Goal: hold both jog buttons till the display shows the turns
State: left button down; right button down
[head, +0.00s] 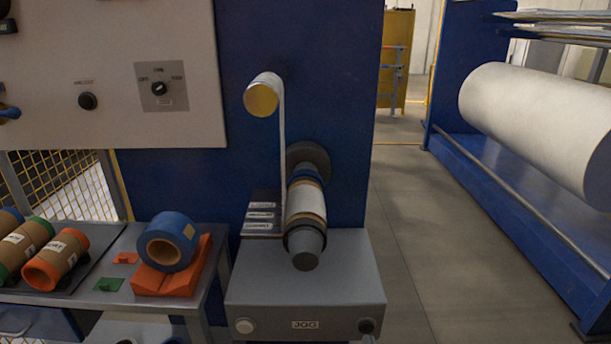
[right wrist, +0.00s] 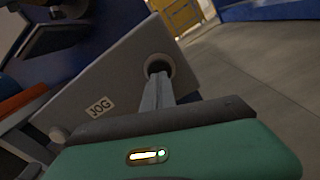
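The grey jog box (head: 305,285) with its JOG label stands at the bottom middle of the head view. The left jog button (head: 244,326) is pale and round, with nothing at it. The right jog button (head: 366,326) is at the box's other front corner and looks dark. My right gripper (right wrist: 158,80) has its fingers together, with no object between them. Their tips are at the dark centre of the right button's pale ring; I cannot tell how far it is pressed. The left button also shows in the right wrist view (right wrist: 59,133). I see no left gripper and no readable display.
Film runs from a roller (head: 262,97) down to a wound core (head: 306,203) above the box. A side table at left holds a blue roll (head: 168,240) on an orange cradle and several cores. A large white roll (head: 540,125) is at right. Floor between is clear.

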jog(key=s+b, duration=0.1)
jog(key=s, duration=0.3)
jog(key=shift+s, duration=0.3)
